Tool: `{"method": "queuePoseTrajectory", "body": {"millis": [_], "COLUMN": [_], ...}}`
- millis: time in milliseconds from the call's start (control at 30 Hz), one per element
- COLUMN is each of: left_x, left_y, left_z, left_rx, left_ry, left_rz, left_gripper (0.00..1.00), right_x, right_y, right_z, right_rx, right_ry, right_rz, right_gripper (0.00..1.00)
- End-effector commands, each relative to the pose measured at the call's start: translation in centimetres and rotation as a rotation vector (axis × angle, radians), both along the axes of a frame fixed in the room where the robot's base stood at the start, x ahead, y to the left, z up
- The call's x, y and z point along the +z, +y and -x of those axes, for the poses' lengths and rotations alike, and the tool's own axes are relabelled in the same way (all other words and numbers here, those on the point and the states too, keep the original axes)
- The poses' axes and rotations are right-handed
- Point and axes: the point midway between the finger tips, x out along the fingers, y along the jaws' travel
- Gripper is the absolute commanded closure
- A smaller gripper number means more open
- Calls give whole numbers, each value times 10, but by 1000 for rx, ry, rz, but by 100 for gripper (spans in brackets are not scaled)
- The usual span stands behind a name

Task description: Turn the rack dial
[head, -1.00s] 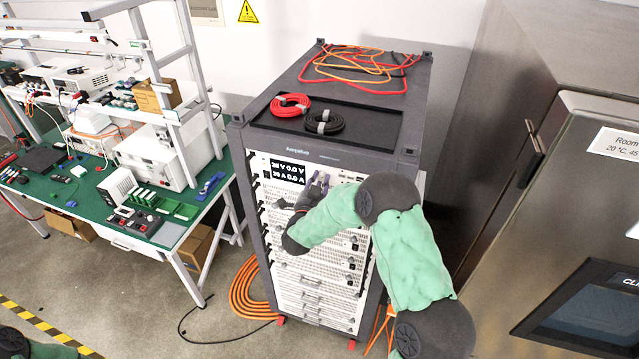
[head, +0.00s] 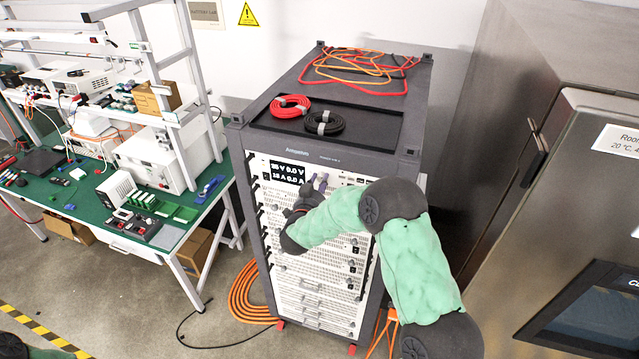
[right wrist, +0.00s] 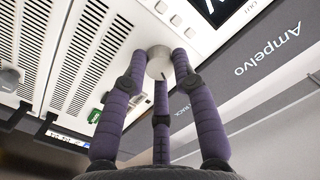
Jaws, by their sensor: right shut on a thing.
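The dark test rack (head: 420,120) stands in the middle of the head view, with its white front panel facing me. A black display (head: 290,172) with white digits sits at the panel's upper left. My right gripper (head: 317,183) is at the panel just right of the display. The right wrist view shows its purple fingers (right wrist: 160,82) closed around a small round pale dial (right wrist: 159,60) with a dark mark. My left gripper is outside the views.
Red and black cable coils (head: 291,106) and loose red and orange cables (head: 362,68) lie on the rack's top. A green-topped workbench (head: 90,200) is at left, a steel chamber (head: 560,190) at right. Orange cables (head: 248,295) lie on the floor beside the rack.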

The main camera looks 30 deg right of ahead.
Motion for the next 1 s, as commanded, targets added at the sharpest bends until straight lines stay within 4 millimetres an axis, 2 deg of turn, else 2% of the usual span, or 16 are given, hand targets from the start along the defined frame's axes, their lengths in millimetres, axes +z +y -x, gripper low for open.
{"method": "queuePoseTrajectory", "body": {"millis": [200, 233, 300, 733, 867, 1000], "left_x": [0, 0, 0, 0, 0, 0], "left_y": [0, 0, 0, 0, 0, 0], "left_z": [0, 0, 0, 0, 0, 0], "left_rx": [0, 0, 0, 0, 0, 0], "left_ry": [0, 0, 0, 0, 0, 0], "left_rz": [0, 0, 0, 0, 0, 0], "left_gripper": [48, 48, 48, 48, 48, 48], "right_x": [3, 3, 3, 1, 2, 4], "right_y": [-1, -1, -1, 4, 15, 35], "right_z": [-1, -1, -1, 3, 14, 32], "right_rx": [-1, -1, -1, 1, 2, 3], "right_ry": [-7, -7, -7, -2, -4, -4], "right_rz": [2, 2, 2, -1, -1, -1], "right_gripper": [100, 69, 49, 48, 48, 48]}}
